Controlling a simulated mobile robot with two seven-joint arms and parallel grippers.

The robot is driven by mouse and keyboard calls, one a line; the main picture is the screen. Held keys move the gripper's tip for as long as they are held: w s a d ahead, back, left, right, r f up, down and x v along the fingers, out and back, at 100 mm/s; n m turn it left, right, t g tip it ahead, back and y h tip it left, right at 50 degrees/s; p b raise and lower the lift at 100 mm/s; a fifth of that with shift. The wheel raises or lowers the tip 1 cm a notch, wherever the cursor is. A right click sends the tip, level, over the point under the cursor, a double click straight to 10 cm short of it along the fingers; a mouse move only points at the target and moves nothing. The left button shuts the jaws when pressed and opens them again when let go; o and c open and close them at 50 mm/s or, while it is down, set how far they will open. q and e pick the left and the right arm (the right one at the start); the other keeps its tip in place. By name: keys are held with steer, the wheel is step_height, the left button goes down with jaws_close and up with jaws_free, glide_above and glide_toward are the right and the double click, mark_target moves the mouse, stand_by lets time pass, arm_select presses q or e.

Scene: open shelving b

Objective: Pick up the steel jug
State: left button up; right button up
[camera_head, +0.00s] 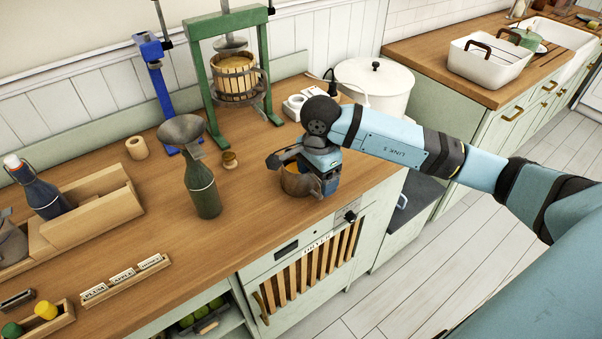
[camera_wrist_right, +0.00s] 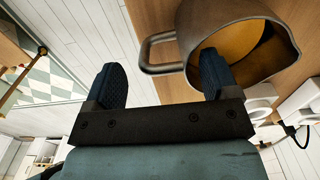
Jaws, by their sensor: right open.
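The steel jug (camera_wrist_right: 240,35) is a grey metal jug with a looped handle (camera_wrist_right: 160,50) and an amber inside. In the head view the jug (camera_head: 295,184) stands on the wooden counter above the dryer, partly hidden by my right gripper (camera_head: 304,168). In the right wrist view my right gripper (camera_wrist_right: 162,72) is open. Its fingers are spread either side of the handle, with one finger overlapping the jug's body in the picture. I cannot tell whether either finger touches the jug. My left gripper is not in view.
A green bottle with a funnel (camera_head: 202,185) stands left of the jug. A green press (camera_head: 235,80), white sockets (camera_head: 300,103) and a white lidded pot (camera_head: 375,88) are behind. The counter's front edge (camera_head: 330,208) is close. Bare counter lies between bottle and jug.

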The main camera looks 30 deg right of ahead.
steer(key=shift+f, duration=1.35)
steer(key=c, duration=1.4)
steer(key=shift+r, duration=0.15)
steer(key=shift+r, duration=9.85)
